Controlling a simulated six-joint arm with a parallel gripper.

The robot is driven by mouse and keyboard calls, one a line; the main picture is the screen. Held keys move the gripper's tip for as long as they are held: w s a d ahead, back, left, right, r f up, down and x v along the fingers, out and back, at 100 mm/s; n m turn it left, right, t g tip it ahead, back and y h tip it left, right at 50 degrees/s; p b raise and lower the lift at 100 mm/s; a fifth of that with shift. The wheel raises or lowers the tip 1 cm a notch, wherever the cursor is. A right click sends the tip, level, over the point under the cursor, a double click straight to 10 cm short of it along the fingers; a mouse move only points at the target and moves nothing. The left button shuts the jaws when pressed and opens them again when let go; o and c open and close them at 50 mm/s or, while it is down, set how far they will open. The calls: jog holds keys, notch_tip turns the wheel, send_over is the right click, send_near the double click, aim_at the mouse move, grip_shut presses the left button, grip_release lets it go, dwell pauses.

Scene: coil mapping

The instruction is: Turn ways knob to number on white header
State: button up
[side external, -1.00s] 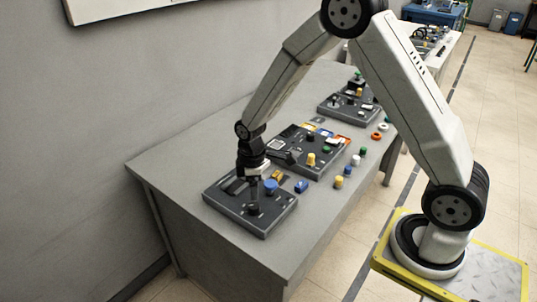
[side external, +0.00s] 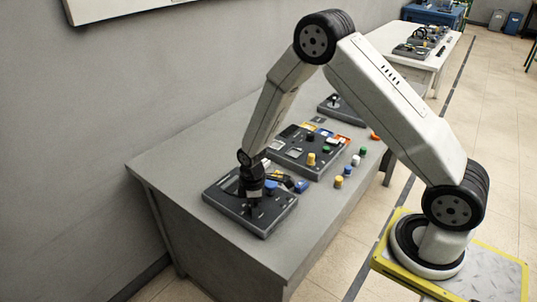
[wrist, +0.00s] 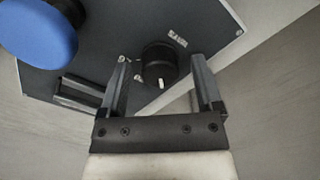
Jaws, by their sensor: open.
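A round black knob (wrist: 160,65) with a short white pointer mark sits on the dark panel (wrist: 105,40) in the wrist view. Its pointer faces my gripper's base. My gripper (wrist: 160,59) is open, one finger on each side of the knob, with gaps visible; whether it touches the knob I cannot tell. Small white print (wrist: 177,38) lies on the panel beyond the knob, too small to read. In the side view my gripper (side external: 251,203) is low over the nearest panel (side external: 265,228) and hides the knob. I cannot make out a white header.
A large blue round knob (wrist: 38,30) and a black raised part (wrist: 80,90) stand on the panel left of the black knob. A second panel (side external: 290,160) lies behind, with loose coloured pieces such as a yellow one (side external: 338,182) beside it. The table's front edge is clear.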

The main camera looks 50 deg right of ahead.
grip_shut()
